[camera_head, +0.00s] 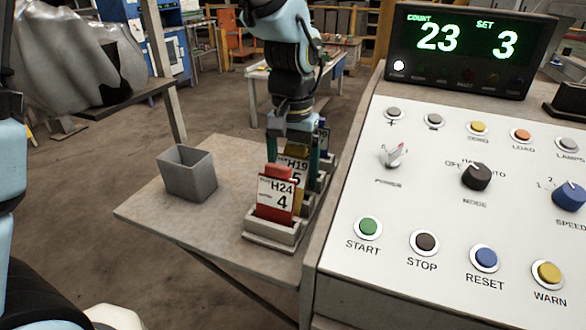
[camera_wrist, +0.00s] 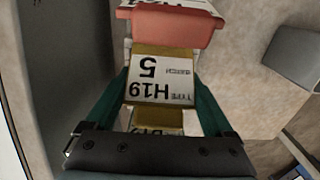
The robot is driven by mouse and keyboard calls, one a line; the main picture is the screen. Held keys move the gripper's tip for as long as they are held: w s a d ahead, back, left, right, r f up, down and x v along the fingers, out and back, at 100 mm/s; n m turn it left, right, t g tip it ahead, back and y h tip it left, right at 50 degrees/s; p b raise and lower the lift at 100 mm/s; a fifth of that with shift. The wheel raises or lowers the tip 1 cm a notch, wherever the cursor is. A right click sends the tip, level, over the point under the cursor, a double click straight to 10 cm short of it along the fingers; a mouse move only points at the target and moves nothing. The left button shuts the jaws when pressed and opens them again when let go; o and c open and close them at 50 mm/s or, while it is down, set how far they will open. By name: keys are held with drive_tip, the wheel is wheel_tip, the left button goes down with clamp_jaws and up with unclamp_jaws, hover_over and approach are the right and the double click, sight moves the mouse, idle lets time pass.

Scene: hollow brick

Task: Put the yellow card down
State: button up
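The yellow card (camera_head: 299,192) has a white label reading H19 and 5. It stands upright just behind the red card (camera_head: 275,200), which is labelled H24 and 4 and sits in the front slot of a grey rack (camera_head: 273,238). My gripper (camera_head: 298,160) points down over the rack. In the wrist view the yellow card (camera_wrist: 160,82) is between my two teal fingers (camera_wrist: 161,85), which appear to touch its side edges. Its lower end is hidden by the red card, so I cannot tell whether it is fully seated.
Another yellowish labelled card (camera_wrist: 157,122) shows behind it in the wrist view. An open grey bin (camera_head: 188,174) stands on the left of the small table (camera_head: 150,212). The control console (camera_head: 440,180) rises close on the right. Bare tabletop lies between bin and rack.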

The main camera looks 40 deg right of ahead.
sight(293, 160)
drive_tip(key=shift+o, duration=0.8)
drive_tip(key=shift+r, duration=0.1)
wheel_tip(293, 160, up, 13)
drive_tip(key=b, duration=0.1)
